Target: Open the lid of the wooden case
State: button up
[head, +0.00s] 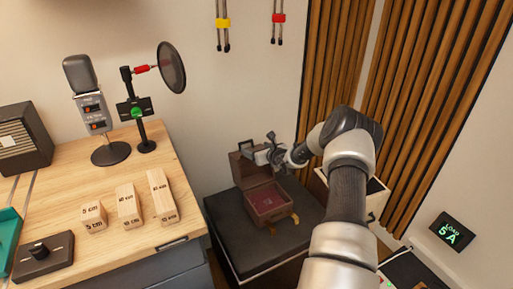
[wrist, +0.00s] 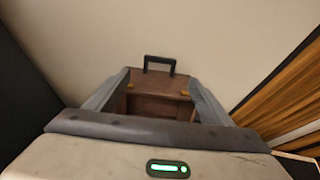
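The brown wooden case (head: 268,203) sits on a black-topped stand in the head view. Its lid (head: 239,170) is raised, standing up at the back, and the reddish inside of the box shows. My gripper (head: 258,155) is at the upper right part of the lid; whether it touches the lid is not clear. In the wrist view my gripper (wrist: 157,80) has its two fingers spread apart. The brown case (wrist: 158,104) and its dark handle (wrist: 160,62) show between and beyond the fingers, with nothing visibly clamped.
A wooden desk (head: 75,210) on the left holds a microphone (head: 88,100), a pop filter (head: 171,68) and wooden blocks (head: 128,205). The black-topped stand (head: 225,225) has bare room around the case. Slatted wood panels (head: 335,75) and a pale wall stand behind.

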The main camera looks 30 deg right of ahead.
jog(key=p+v, duration=0.3)
jog(key=v, duration=1.4)
jog(key=shift+s, duration=0.2)
jog(key=shift+r, duration=0.2)
